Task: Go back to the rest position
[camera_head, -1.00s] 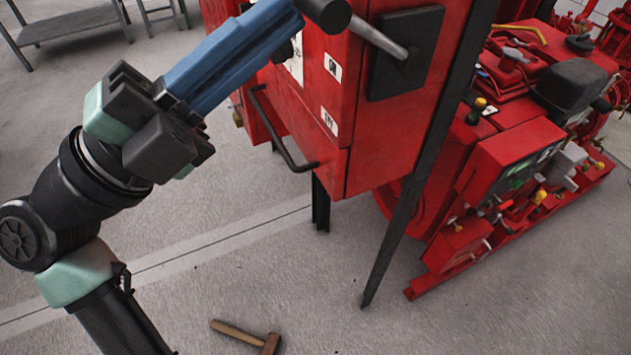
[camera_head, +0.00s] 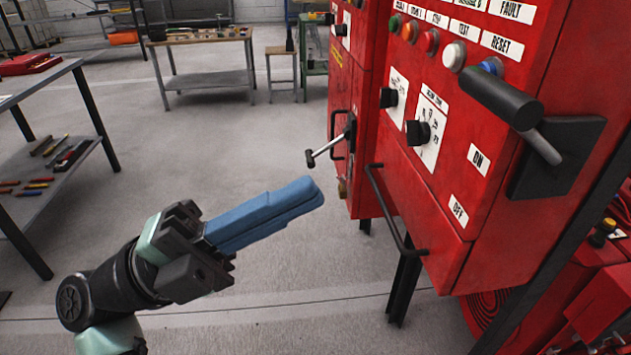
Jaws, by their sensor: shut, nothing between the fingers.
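My gripper (camera_head: 305,190) is at the lower middle of the head view, with long blue fingers pressed together and nothing between them. It points right and slightly up, in front of the red control cabinet (camera_head: 440,185). The fingertips appear apart from the cabinet and its handles, though the exact depth gap is hard to tell. The cabinet's large black lever handle (camera_head: 500,97) is at the upper right, beside the ON and OFF labels.
A black bar handle (camera_head: 385,215) juts from the cabinet's lower edge. A smaller lever (camera_head: 328,151) sticks out behind it. A tool table (camera_head: 75,85) stands at the left and a workbench (camera_head: 205,38) at the back. Open grey floor lies between them.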

